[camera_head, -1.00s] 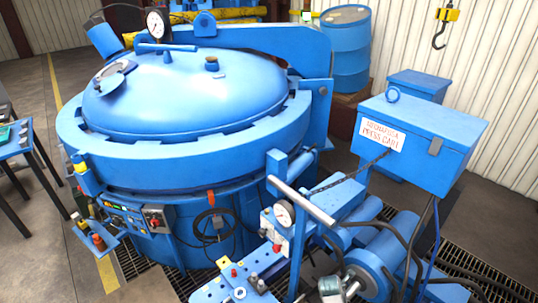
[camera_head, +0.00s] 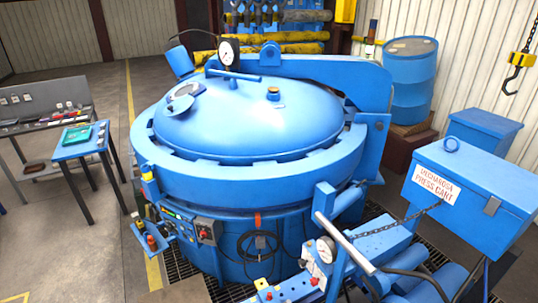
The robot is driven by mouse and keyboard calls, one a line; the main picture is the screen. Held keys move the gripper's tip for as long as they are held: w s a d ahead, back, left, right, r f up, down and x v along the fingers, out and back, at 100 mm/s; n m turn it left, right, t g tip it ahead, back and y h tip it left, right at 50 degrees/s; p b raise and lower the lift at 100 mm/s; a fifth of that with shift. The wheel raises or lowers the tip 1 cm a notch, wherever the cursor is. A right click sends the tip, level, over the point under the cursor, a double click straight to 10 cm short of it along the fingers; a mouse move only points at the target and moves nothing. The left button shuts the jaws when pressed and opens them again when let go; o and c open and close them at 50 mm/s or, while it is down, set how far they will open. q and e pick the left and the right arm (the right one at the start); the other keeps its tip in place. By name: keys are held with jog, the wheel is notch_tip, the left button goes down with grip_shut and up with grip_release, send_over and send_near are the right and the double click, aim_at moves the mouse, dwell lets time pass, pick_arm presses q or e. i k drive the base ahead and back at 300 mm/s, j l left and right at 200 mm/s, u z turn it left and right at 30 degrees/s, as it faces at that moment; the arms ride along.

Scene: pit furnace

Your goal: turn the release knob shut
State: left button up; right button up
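The large blue pit furnace (camera_head: 290,178) stands in the middle with its domed lid (camera_head: 250,115) down. A pressure gauge (camera_head: 228,53) rises at the back of the lid. A control box with a red knob (camera_head: 207,231) is on the furnace's front left side. A small shelf beside it carries a red-topped item (camera_head: 151,241). The blue press cart (camera_head: 380,245) at the lower right has another gauge (camera_head: 326,249) and small red parts near its front. I cannot tell which part is the release knob. Neither of my grippers is in view.
A small blue table (camera_head: 82,142) and a grey workbench (camera_head: 45,122) stand at the left. A blue drum (camera_head: 413,80) stands at the back right, and a yellow hook (camera_head: 520,62) hangs near it. Open floor lies between the tables and furnace.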

aim_at(314, 281)
jog(key=k+j, duration=0.8)
jog(key=j, duration=0.15)
